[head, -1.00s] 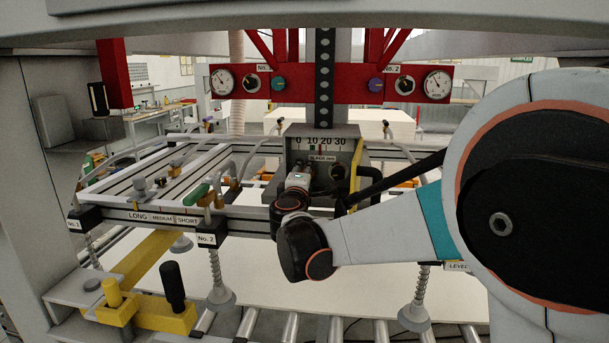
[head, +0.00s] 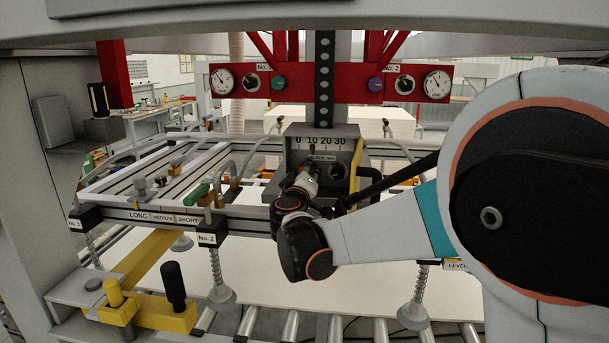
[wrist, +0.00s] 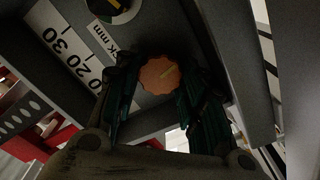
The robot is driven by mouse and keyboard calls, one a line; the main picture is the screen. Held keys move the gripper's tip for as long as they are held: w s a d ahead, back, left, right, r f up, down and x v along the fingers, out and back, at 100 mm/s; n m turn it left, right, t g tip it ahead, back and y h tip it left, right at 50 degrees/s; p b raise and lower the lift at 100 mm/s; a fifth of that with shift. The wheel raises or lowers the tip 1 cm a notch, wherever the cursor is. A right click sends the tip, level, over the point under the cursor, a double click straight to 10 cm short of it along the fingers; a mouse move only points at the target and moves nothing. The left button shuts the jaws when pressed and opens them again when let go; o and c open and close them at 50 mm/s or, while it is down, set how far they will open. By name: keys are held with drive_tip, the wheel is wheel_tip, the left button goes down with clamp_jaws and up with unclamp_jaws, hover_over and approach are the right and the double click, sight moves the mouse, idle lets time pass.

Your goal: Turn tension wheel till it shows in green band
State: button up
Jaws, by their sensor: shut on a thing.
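The tension wheel is a round orange knob with a ridged rim (wrist: 160,76) and a pale line on its face, in the middle of the wrist view. My gripper (wrist: 157,84) is shut on the wheel, one dark finger on each side. In the head view my gripper (head: 312,172) is at the front of a grey box (head: 350,132) and hides the wheel. A white scale (head: 320,143) reading 0 to 30 runs along the box, with a small red pointer (head: 311,150) near 10. I cannot make out the green band clearly.
A round dark dial (wrist: 118,8) with yellow and green marks sits beside the scale. A yellow bar (head: 354,172) stands right of the box. A frame with hoses and suction cups (head: 221,295) hangs over a pale sheet (head: 330,288).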

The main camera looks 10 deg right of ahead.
drive_tip(key=shift+s+f, duration=0.1)
idle(0.3)
drive_tip(key=o, duration=0.8)
